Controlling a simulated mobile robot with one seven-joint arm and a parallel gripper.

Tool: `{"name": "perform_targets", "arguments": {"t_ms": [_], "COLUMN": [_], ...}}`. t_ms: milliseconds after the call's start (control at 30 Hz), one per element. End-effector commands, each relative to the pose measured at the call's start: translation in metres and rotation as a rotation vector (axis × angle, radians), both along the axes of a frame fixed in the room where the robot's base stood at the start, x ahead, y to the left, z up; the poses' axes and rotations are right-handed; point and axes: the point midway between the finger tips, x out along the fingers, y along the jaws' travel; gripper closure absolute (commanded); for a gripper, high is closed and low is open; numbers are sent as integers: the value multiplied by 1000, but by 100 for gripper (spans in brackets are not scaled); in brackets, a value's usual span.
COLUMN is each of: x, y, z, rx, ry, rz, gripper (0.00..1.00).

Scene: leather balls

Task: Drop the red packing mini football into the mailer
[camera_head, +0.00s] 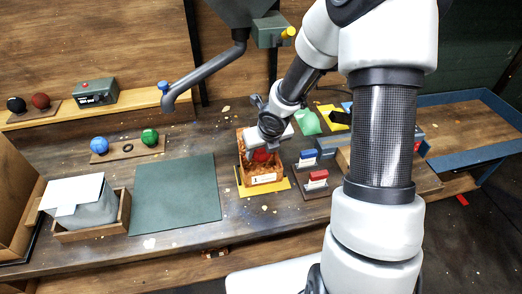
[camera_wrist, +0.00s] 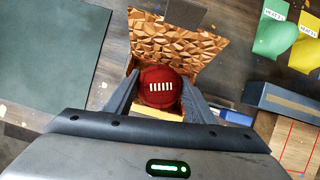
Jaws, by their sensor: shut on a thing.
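The red mini football (camera_wrist: 160,87) with white laces sits between the two grey fingers of my gripper (camera_wrist: 159,97) in the wrist view. My gripper is shut on it. In the head view the red ball (camera_head: 262,155) shows just below my gripper (camera_head: 263,150), at the mailer's opening. The mailer (camera_head: 263,180) is a copper-brown box with a white label marked 1, on a yellow mat. Its crinkled copper lining (camera_wrist: 178,48) shows behind the ball in the wrist view. I cannot tell how deep the ball is inside the mailer.
A dark green mat (camera_head: 176,195) lies clear left of the mailer. A blue ball (camera_head: 99,145) and a green ball (camera_head: 150,137) rest on a wooden holder. Small stands with blue and red blocks (camera_head: 317,181) are close on the right. A grey pipe (camera_head: 200,75) hangs behind.

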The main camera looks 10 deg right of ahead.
Motion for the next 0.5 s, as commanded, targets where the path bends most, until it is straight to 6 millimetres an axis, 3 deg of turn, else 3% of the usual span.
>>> {"name": "perform_targets", "arguments": {"t_ms": [500], "x": [0], "y": [1], "z": [-22], "rx": [0], "ry": [0], "rz": [1], "gripper": [75]}}
